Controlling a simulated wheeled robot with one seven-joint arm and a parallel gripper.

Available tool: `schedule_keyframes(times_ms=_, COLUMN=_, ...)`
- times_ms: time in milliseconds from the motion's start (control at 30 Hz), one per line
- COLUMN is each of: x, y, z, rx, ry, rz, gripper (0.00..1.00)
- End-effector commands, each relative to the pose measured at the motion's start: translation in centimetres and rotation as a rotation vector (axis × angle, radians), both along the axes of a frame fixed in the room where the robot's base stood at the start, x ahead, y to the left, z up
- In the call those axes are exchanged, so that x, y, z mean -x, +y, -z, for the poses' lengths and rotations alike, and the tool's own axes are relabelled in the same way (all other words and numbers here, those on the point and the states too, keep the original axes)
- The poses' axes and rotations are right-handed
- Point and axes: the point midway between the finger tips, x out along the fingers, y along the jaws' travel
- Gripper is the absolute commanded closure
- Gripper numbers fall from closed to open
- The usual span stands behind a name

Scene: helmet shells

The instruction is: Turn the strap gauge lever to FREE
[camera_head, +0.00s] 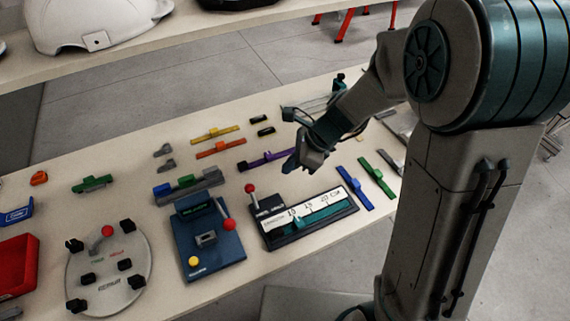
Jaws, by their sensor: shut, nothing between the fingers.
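A dark panel with a white numbered scale and a green slider (305,217) lies near the table's front edge; it looks like the strap gauge. A lever with a red ball knob (250,188) stands upright-looking at its left end. The small labels beside the lever are too small to read, so I cannot tell its setting. My gripper (298,166) is shut and empty, pointing down above the table. In the picture it is just above and right of the red knob, apart from it. The fingertips are small and dark here.
A blue box (208,240) with its own red-knobbed lever and yellow button stands left of the panel. Further left is a round grey plate (84,285) with black posts. A purple strap piece (262,160) lies behind my gripper; blue and green bars (355,187) lie right.

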Motion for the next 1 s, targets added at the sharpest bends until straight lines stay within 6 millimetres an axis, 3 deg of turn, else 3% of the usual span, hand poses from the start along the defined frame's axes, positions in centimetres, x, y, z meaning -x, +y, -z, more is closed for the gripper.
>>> schedule_keyframes(times_ms=367, x=0.2, y=4.3, z=6.9, rx=0.002, ry=0.002, rz=-0.006, gripper=1.00)
schedule_keyframes(times_ms=600, x=0.2, y=7.0, z=7.8, rx=0.001, ry=-0.001, rz=-0.005, gripper=1.00)
schedule_keyframes(times_ms=1000, x=0.2, y=7.5, z=8.1, rx=0.001, ry=-0.002, rz=-0.003, gripper=1.00)
